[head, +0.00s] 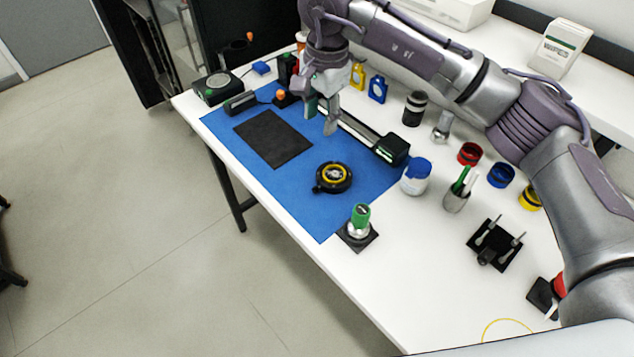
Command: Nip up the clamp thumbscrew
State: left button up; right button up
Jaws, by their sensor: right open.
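My right gripper (321,114) reaches down over the back of the blue mat (235,109), beside the black optical rail (352,131). Its fingers are apart and I see nothing held between them. An orange knob (281,95) sits on a small black block at the rail's far end, just left of the gripper and apart from it. It looks like the clamp thumbscrew, but it is too small to be sure. The gripper and wrist hide part of the rail and whatever stands behind them. My left gripper is not in view.
A dark sheet (273,138) and a black ring mount with a yellow ring (333,177) lie on the mat. A blue-lidded jar (416,176), a tool cup (457,194) and a green-topped post (360,217) stand nearer. The mat's front left is clear.

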notch_tip(320, 180, down, 4)
jog(key=s+b, duration=0.1)
jog(key=b, duration=0.6)
send_near(316, 187)
jog(key=f+p, duration=0.1)
jog(key=f, duration=0.2)
jog(key=f+p, duration=0.1)
jog(key=f, duration=0.1)
jog(key=f+p, duration=0.1)
jog(key=f, duration=0.2)
jog(key=shift+w+a+f, duration=0.25)
jog(key=shift+w+f, duration=0.05)
jog(key=shift+f, duration=0.05)
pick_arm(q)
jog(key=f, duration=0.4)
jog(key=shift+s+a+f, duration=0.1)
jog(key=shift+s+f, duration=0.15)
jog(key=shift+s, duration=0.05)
pick_arm(e)
grip_shut()
